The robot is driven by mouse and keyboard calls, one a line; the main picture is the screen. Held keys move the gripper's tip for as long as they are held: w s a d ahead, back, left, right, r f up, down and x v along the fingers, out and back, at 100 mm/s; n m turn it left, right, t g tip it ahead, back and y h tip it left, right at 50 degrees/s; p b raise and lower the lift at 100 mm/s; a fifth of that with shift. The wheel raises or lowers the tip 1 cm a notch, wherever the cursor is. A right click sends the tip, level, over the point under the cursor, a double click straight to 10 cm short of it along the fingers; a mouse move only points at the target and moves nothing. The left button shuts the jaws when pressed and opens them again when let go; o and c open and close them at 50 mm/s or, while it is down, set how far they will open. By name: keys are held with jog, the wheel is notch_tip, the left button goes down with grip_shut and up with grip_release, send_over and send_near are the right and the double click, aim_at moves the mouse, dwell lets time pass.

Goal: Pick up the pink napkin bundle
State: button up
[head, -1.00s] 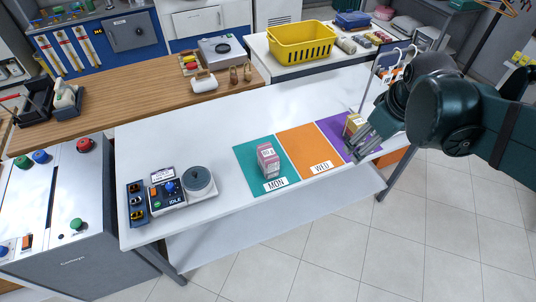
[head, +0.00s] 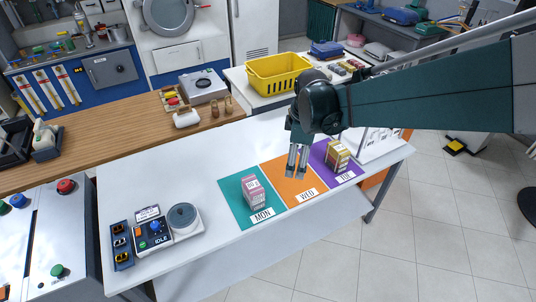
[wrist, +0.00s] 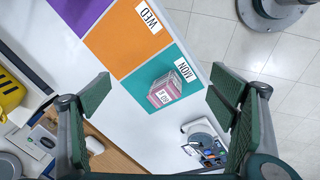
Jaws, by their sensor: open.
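The pink napkin bundle (head: 254,192) stands on the teal mat (head: 234,210) labelled MON, on the white table. In the wrist view the pink bundle (wrist: 165,91) lies between my two spread fingers, some way beyond their tips. My gripper (head: 297,163) is open and empty. In the head view it hangs above the orange mat (head: 285,195) labelled WED, to the right of the pink bundle and apart from it.
A yellow-and-white bundle (head: 338,157) stands on the purple mat (head: 349,177) at the right. A scale-like device (head: 183,218) and a control box (head: 152,235) sit at the table's left. A yellow basket (head: 278,75) stands behind. The table's middle is clear.

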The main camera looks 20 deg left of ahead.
jog(key=w+a+f+n+g, duration=0.1)
jog(key=a+f+n, duration=0.3)
jog(key=a+f, duration=0.3)
jog(key=n+h+p, duration=0.1)
jog(key=n, duration=0.3)
send_over(253, 184)
jog(key=shift+g, duration=0.4)
jog(key=f, duration=0.6)
jog(key=shift+a, duration=0.2)
jog(key=shift+f, duration=0.1)
jog(key=shift+f, duration=0.1)
jog(key=shift+f, duration=1.2)
jog(key=shift+f, duration=0.1)
jog(key=shift+d+f+p, duration=0.1)
jog(key=shift+f+p, duration=0.35)
jog(key=shift+f, duration=2.05)
jog(key=shift+c, duration=0.4)
